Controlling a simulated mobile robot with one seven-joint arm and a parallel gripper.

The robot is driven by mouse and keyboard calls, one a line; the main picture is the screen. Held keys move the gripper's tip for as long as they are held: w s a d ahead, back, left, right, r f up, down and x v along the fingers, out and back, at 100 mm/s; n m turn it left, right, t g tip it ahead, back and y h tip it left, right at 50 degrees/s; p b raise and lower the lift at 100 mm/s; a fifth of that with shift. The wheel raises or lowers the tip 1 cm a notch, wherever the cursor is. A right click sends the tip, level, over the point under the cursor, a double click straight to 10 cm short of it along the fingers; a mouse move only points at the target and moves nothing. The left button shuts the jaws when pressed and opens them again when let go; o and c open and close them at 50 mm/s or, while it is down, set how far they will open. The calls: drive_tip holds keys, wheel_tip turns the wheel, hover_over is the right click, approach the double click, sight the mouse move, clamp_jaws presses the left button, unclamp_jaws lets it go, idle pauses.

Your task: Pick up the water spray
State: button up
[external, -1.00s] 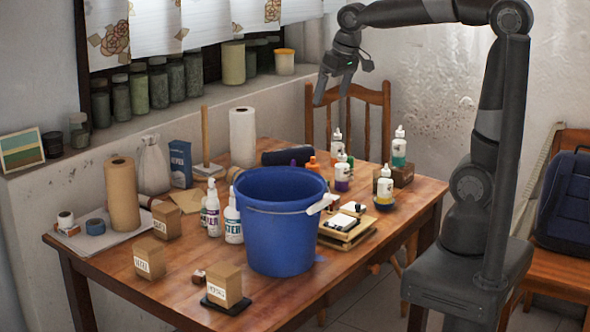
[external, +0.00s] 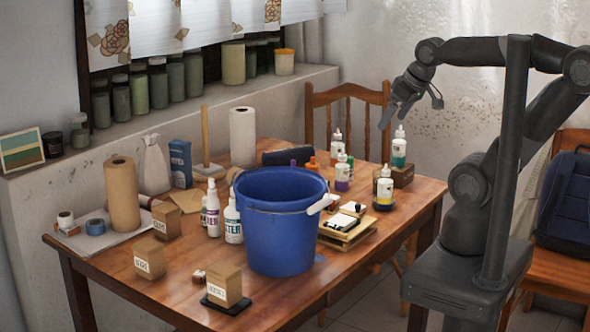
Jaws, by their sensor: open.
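Two white bottles with printed labels stand on the wooden table, left of the large blue bucket (external: 282,225). The nearer bottle (external: 233,220) is partly covered by the bucket's left side; the slimmer bottle (external: 212,210) stands just left of it. The lettering is too small to read surely, so I cannot tell which is the water spray. My gripper (external: 411,114) is open and empty. It hangs in the air above the table's back right part, near the dropper bottles and well to the right of the white bottles.
Dropper bottles (external: 398,150) and a stack of small boards (external: 345,228) lie right of the bucket. Labelled brown boxes (external: 150,258), paper rolls (external: 122,195) and a wooden post (external: 206,140) crowd the left. A chair (external: 318,110) stands behind the table. The front table edge has some bare wood.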

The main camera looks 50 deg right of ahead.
drive_tip(key=c, duration=0.8)
